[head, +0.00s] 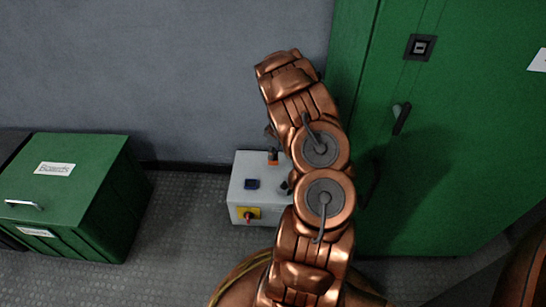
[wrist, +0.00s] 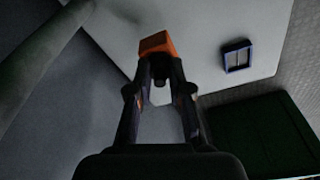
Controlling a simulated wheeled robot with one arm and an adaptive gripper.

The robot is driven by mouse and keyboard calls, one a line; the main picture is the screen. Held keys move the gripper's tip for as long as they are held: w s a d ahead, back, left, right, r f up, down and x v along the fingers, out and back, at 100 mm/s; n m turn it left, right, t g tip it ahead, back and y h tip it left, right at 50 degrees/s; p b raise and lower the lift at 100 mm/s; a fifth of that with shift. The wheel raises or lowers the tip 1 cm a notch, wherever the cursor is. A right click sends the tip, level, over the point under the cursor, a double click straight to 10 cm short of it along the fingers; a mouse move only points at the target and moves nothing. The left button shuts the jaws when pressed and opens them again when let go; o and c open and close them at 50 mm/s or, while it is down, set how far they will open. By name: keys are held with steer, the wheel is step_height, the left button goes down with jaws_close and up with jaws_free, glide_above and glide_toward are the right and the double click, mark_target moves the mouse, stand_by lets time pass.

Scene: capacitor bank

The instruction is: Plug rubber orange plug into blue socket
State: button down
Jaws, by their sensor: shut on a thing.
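My gripper (wrist: 160,64) is shut on the orange plug (wrist: 157,43), which sticks out past the fingertips in the wrist view. The blue socket (head: 252,184) is a dark square with a blue rim on the box's top, and it also shows to the right of the plug in the wrist view (wrist: 238,57). The plug is apart from the socket. I cannot tell whether it touches the box. My arm hides the box's right side.
A yellow plate with a red switch (head: 248,215) is on the box's front. A green cabinet (head: 455,130) stands at the right, and a green chest (head: 75,185) at the left. A grey wall (head: 160,80) is behind. Bare floor lies between chest and box.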

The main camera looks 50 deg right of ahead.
step_height(320, 180, up, 7)
steer(key=shift+f+p, duration=0.1)
steer(key=shift+p, duration=0.85)
steer(key=w+a+r+m, duration=0.1)
steer(key=w+a+r, duration=0.55)
steer(key=a, duration=0.25)
steer(key=w+a+r, duration=0.5)
steer(key=a+r, duration=0.3)
steer(key=a, duration=0.1)
steer(key=a+r+m, duration=0.1)
steer(key=a+r, duration=0.6)
steer(key=a, duration=0.4)
steer(key=a+r+m+p, duration=0.1)
steer(key=a+r, duration=0.5)
steer(key=a, duration=0.5)
steer(key=shift+w+r, duration=0.15)
steer(key=shift+r, duration=0.2)
steer(key=shift+d, duration=0.1)
